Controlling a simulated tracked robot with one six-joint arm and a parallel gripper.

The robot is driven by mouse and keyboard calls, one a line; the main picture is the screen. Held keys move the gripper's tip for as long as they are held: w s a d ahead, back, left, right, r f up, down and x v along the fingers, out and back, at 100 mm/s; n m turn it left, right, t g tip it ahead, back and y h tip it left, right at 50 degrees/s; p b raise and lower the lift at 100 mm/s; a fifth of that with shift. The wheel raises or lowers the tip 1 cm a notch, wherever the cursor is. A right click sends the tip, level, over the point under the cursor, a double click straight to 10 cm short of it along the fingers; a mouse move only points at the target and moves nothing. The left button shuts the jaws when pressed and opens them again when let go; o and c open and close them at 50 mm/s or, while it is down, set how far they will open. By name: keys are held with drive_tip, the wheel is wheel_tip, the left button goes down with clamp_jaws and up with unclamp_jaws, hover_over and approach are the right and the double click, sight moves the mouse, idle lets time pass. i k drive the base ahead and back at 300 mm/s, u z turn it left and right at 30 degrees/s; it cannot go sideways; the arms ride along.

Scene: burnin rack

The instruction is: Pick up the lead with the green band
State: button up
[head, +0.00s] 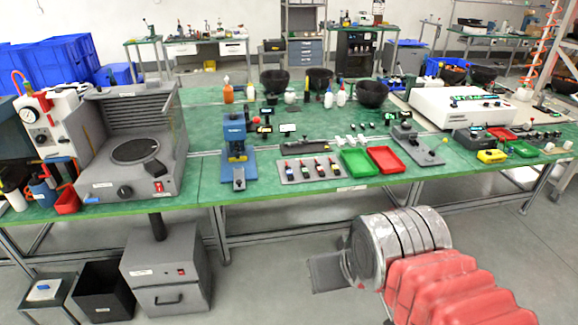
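A grey rack plate (312,179) lies near the front edge of the green bench, at the middle of the head view. Several short dark leads with small coloured marks stand in a row on it. Red, yellow and green show there, but the marks are too small to tell surely which lead has the green band. My arm, with red bellows and a silver cylinder, fills the lower right, in front of the bench and apart from the rack plate. A dark grey piece at its left end seems to be my gripper (327,272); its fingers cannot be made out.
A green tray (345,152) and a red tray (372,151) lie right of the rack plate. A blue press (236,140) stands left of it. A large grey machine (95,180) is further left. Black bowls and bottles stand behind. The floor before the bench's middle is clear.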

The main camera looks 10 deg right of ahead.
sight(305, 171)
drive_tip(key=u, duration=0.6)
drive_tip(key=i, duration=1.1)
drive_tip(key=u, duration=0.4)
